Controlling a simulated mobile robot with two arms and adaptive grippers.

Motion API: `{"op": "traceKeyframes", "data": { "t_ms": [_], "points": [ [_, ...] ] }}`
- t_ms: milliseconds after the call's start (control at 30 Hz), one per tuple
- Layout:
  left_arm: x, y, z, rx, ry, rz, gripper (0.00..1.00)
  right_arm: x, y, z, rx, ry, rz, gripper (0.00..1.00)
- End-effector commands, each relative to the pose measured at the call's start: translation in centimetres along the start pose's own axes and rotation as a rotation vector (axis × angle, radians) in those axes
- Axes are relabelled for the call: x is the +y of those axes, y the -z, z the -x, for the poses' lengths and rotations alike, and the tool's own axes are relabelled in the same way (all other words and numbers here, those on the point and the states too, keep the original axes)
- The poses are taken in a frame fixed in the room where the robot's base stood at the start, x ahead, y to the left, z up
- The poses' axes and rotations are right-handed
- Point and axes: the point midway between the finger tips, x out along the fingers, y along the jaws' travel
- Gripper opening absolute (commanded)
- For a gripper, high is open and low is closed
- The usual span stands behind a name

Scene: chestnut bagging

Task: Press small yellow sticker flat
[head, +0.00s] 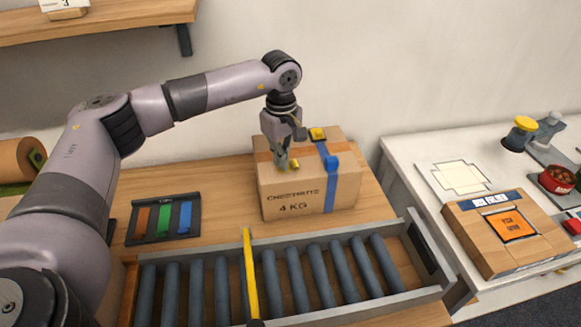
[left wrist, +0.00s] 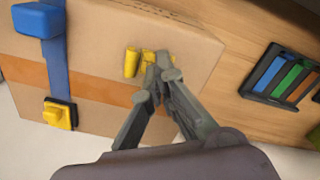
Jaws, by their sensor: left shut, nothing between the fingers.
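A cardboard box (head: 278,205) marked 4 KG stands on the wooden table. It has brown tape along its top and a blue strap (head: 331,185) over it. My left gripper (head: 285,168) points down at the left part of the box top, its fingertips together and empty. A small yellow sticker (left wrist: 131,62) lies under and beside the fingertips in the left wrist view; the fingers cover part of it. I cannot tell whether it is fully flat. My right gripper is out of view.
A roller conveyor (head: 290,245) with a yellow bar (head: 250,275) runs in front of the box. A dark tray (head: 164,219) with coloured strips lies to the left. A white table (head: 420,150) at right holds a wooden case (head: 470,245) and a red bowl (head: 556,180).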

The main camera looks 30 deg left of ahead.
Motion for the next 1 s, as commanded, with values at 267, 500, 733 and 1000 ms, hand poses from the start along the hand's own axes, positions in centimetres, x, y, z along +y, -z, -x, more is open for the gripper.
{"op": "traceKeyframes", "data": {
  "t_ms": [267,500,733,1000],
  "points": [
    [0.01,-0.01,-0.49,0.0,0.0,0.0,0.0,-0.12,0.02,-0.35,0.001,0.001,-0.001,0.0],
    [0.01,-0.01,-0.86,0.0,0.0,0.0,0.0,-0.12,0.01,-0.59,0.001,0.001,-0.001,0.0],
    [0.0,-0.01,-1.05,0.0,0.0,0.0,0.0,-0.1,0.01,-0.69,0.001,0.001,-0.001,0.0],
    [-0.04,-0.03,-1.15,0.0,0.002,0.0,0.0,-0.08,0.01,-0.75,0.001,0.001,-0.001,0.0]
  ]
}}
